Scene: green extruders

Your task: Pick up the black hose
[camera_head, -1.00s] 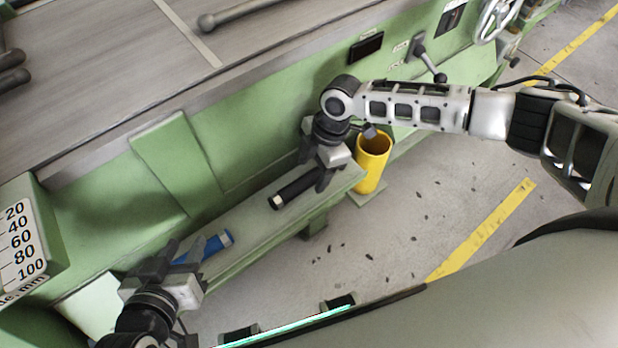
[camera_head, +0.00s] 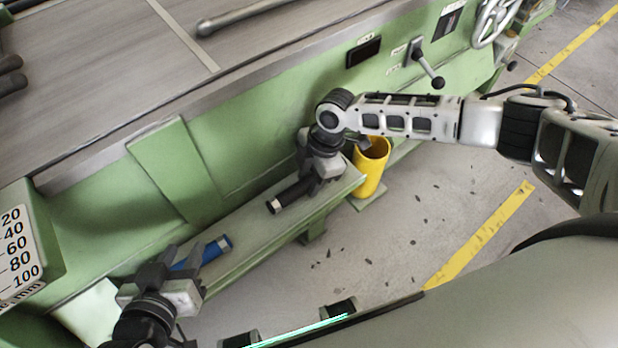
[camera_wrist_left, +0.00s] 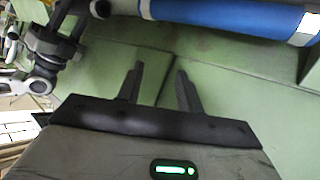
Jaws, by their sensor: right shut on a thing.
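The black hose (camera_head: 287,196) lies on the green ledge, a short dark cylinder with a pale ring at its near end. My right gripper (camera_head: 312,184) is over its far part and shut on it; the fingers hide that part. The hose appears to be at ledge height. My left gripper (camera_head: 175,262) is at the lower left, beside a blue hose (camera_head: 205,252). In the left wrist view my left gripper (camera_wrist_left: 158,82) has its fingers apart with nothing between them. The blue hose (camera_wrist_left: 235,18) crosses the top of that view, beyond the fingertips.
The green ledge (camera_head: 245,232) runs along the machine's side. A yellow cylinder (camera_head: 371,168), open at the top, stands at its far end by my right gripper. A lever (camera_head: 427,65) and a handwheel (camera_head: 497,22) are on the machine at upper right.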

